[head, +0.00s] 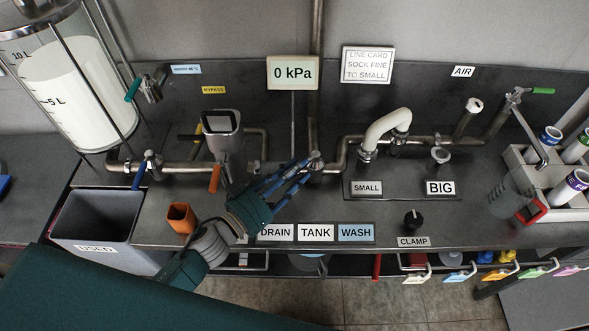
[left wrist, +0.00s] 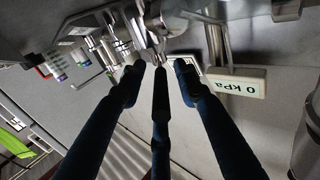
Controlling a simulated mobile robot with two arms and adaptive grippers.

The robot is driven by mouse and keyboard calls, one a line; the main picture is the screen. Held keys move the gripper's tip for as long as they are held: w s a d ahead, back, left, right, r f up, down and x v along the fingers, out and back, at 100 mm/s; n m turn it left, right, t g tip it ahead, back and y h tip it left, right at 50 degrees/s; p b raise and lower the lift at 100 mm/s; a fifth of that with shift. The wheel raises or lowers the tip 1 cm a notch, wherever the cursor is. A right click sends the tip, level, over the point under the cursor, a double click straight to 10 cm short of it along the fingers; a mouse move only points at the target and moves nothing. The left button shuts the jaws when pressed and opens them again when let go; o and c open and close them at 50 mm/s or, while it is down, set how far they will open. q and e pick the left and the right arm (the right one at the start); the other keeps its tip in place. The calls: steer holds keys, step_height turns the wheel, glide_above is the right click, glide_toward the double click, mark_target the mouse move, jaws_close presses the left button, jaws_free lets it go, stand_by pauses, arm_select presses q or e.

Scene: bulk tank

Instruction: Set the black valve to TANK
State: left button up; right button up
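The DRAIN (head: 276,233), TANK (head: 316,233) and WASH (head: 355,234) labels stand in a row on the bench front. Behind them, a metal valve (head: 316,158) sits on the pipe. In the left wrist view the fingertips (left wrist: 160,72) are apart, close to metal fittings (left wrist: 150,35). My right gripper is out of view.
A gauge reading 0 kPa (head: 293,73) stands behind the valve. A white curved pipe (head: 385,128) and the black CLAMP knob (head: 412,219) are to the right.

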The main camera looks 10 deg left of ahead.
arm_select(q)
steer(key=shift+s, duration=0.1)
steer(key=v, duration=1.2)
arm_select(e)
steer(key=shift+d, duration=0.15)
